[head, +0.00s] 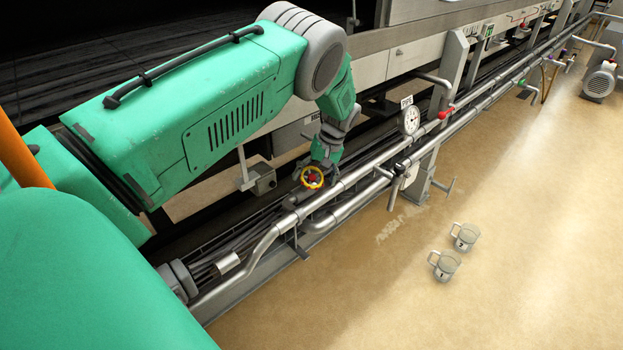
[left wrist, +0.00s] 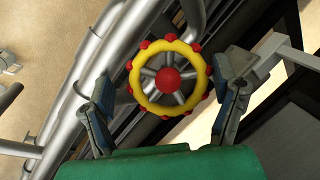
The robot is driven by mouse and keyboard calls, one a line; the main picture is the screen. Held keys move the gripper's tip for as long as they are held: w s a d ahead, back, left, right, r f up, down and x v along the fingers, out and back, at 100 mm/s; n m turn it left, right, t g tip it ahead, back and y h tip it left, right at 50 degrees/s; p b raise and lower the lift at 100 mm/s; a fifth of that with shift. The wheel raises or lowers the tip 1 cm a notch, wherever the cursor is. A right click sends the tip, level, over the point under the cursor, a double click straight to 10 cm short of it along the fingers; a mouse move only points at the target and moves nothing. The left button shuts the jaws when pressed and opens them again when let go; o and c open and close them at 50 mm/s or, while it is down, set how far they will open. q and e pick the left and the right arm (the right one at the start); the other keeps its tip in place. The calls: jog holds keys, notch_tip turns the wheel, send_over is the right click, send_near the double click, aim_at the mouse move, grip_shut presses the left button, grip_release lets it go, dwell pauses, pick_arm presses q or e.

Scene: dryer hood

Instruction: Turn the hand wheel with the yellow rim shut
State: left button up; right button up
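The hand wheel (head: 312,177) has a yellow rim and a red hub and sits on the steel pipework in the head view. In the left wrist view the wheel (left wrist: 168,80) shows face on, with red knobs around its rim and grey spokes. My left gripper (head: 322,168) is at the wheel. In the left wrist view its two fingers (left wrist: 168,97) stand apart, one on each side of the rim, and look clear of it. Contact cannot be told for certain. My right gripper is not in view.
Steel pipes (head: 345,185) run from lower left to upper right. A pressure gauge (head: 411,121) and a red-knobbed valve lever (head: 446,113) stand farther along.

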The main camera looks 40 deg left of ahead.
aim_at(314, 175)
pick_arm(q)
jog(key=shift+s+r, duration=0.1)
jog(key=v, duration=0.6)
jog(key=shift+a+r, duration=0.15)
jog(key=shift+r, duration=0.05)
jog(key=v, duration=0.5)
jog(key=shift+w+d+r, duration=0.25)
jog(key=shift+d, duration=0.15)
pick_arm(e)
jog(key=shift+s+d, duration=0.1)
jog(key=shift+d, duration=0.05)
pick_arm(q)
jog(key=shift+a+f, duration=0.1)
jog(key=shift+a, duration=0.1)
jog(key=shift+d, duration=0.25)
